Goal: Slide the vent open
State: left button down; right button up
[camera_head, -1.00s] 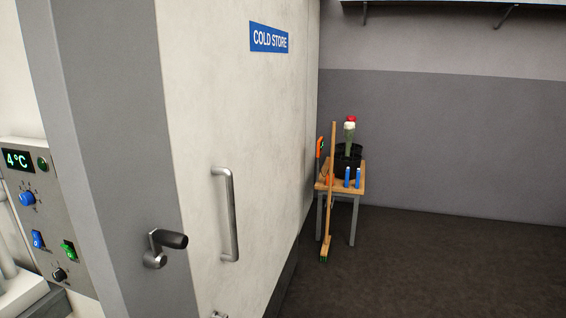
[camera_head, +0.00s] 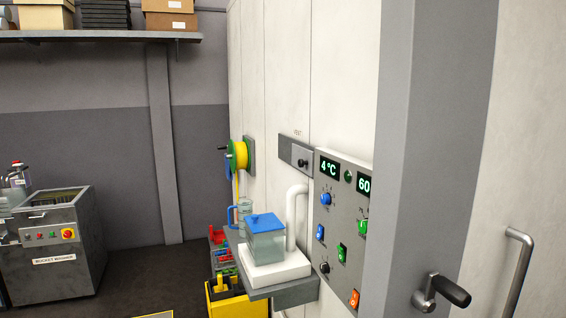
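The vent (camera_head: 297,153) is a small grey plate on the white wall in the middle of the head view, under a label reading VENT. A dark round knob (camera_head: 303,163) sticks out from its right part. I cannot tell from here whether its slide is open or shut. Neither of my grippers shows in the head view.
A control panel (camera_head: 340,240) with displays and knobs is right of the vent. Below, a shelf (camera_head: 290,292) bears a blue-lidded container (camera_head: 265,240). A door lever (camera_head: 445,290) juts out at right. A bucket washer (camera_head: 55,250) stands left, with dark floor between.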

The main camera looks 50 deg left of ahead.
aim_at(302, 158)
jog(key=u, duration=1.4)
jog(key=j, duration=0.55)
jog(key=k+j, duration=0.1)
jog(key=j, duration=0.45)
